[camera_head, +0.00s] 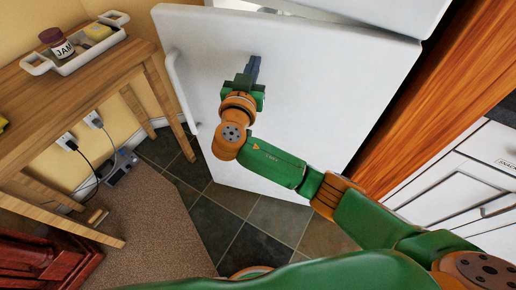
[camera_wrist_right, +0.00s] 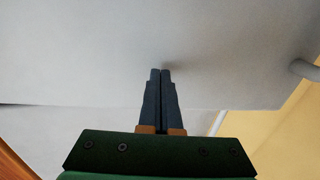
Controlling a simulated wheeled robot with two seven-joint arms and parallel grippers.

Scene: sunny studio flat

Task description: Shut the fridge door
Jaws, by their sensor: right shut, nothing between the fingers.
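The white fridge door (camera_head: 320,100) stands ajar in the middle of the head view. Its bar handle (camera_head: 178,88) is on the left edge, and a gap shows along the top edge beside the white fridge body (camera_head: 390,14). My right gripper (camera_head: 254,64) is shut and empty, with its fingertips at the door's outer face. In the right wrist view, the shut fingers (camera_wrist_right: 161,72) point at the door (camera_wrist_right: 230,40), touching or very close; I cannot tell which. The handle (camera_wrist_right: 304,69) is at the right there. My left gripper is not in view.
A wooden table (camera_head: 100,68) stands left of the door with a white tray (camera_head: 75,58) holding a jam jar (camera_head: 56,42). A carpet (camera_head: 155,225) and dark floor tiles (camera_head: 215,215) lie below. White drawers (camera_head: 465,190) and a wooden panel (camera_head: 440,95) are at the right.

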